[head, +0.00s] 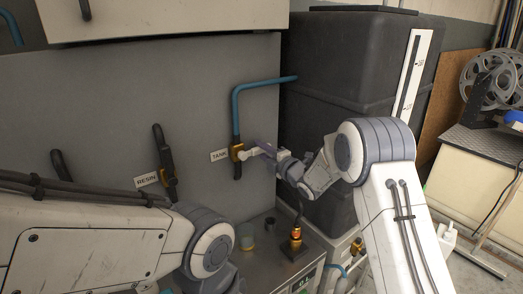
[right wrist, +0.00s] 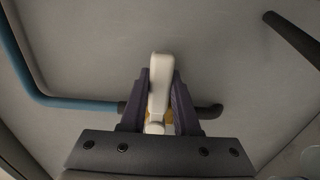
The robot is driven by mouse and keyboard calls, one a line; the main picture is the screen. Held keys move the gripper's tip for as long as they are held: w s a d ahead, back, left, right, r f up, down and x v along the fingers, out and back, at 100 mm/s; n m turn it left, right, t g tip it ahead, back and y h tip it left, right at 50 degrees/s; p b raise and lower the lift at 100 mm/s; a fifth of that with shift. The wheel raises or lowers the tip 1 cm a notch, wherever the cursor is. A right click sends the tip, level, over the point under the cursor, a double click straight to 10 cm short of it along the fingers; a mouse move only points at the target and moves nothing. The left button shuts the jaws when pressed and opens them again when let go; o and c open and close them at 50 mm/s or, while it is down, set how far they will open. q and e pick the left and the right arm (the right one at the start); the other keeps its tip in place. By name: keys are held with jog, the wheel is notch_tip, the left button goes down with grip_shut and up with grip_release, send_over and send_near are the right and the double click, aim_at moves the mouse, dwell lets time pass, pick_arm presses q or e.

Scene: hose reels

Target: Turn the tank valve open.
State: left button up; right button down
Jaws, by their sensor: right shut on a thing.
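The tank valve (head: 237,152) is a brass body on a blue pipe, beside a white label reading TANK (head: 219,155). Its white handle (right wrist: 159,82) lies across the pipe line in the right wrist view; in the head view it points right from the valve. My right gripper (head: 262,149) is shut on this handle. Its two dark purple fingers stand on either side of the handle in the right wrist view (right wrist: 159,100), and they partly hide the brass body. My left arm crosses the lower left of the head view, but its gripper does not show.
A valve labelled RESIN (head: 146,180) with a black pipe is to the left. A large black tank (head: 335,105) stands behind my right arm. A brass fitting (head: 295,238) sits on the grey cabinet below. A reel (head: 492,80) is at the far right.

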dwell(0.9)
